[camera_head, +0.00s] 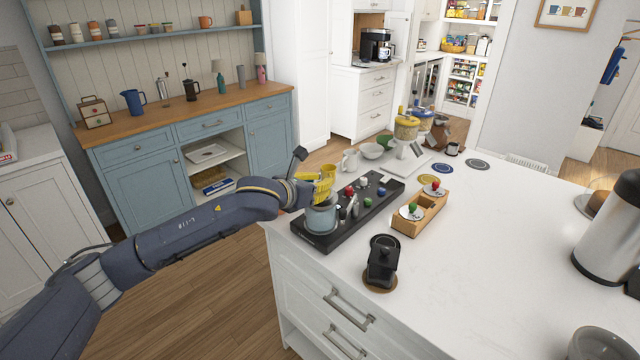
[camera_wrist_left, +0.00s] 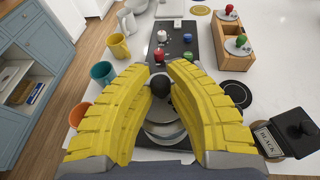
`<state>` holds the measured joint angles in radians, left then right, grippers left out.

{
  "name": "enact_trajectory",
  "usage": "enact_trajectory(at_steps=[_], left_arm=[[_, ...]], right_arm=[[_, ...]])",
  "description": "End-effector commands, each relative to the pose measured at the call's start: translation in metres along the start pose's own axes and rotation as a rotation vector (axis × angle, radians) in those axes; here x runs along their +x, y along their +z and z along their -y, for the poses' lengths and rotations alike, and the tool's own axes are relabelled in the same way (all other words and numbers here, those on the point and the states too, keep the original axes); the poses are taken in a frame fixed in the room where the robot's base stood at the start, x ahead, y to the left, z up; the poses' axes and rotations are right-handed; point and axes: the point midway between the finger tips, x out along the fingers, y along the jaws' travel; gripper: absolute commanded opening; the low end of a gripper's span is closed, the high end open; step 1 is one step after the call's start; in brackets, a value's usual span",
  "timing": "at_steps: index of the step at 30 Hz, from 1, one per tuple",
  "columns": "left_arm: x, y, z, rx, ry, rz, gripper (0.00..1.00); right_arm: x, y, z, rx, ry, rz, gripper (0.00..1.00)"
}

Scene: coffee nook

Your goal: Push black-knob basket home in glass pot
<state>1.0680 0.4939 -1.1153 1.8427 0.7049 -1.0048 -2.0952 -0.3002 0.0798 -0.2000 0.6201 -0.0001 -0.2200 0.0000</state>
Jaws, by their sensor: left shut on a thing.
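My left gripper (camera_head: 316,190) has its yellow fingers closed around a round black knob (camera_wrist_left: 160,85), seen between them in the left wrist view. Below the knob, pale round discs of the basket (camera_wrist_left: 165,131) show between the fingers. A bluish, see-through pot (camera_head: 321,218) stands under the gripper at the near left end of a black tray (camera_head: 331,239). The fingers hide much of the basket and the pot's rim, so I cannot tell how deep the basket sits. My right gripper is not in view.
Red, green and blue knobbed pieces stand further along the tray. A wooden holder (camera_head: 408,228) and a black canister (camera_head: 381,262) stand to the right. Yellow (camera_wrist_left: 116,47), teal (camera_wrist_left: 103,73) and orange (camera_wrist_left: 78,115) cups stand close left of my fingers.

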Motion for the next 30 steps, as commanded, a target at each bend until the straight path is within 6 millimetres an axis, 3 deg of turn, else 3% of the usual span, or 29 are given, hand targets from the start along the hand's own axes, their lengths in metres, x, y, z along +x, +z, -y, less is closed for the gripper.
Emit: enact_trajectory(at_steps=[30], left_arm=[[0.0035, -0.0098, -0.0003, -0.001, 0.0, -0.001, 0.0]], right_arm=[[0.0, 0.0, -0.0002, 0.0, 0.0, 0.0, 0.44]])
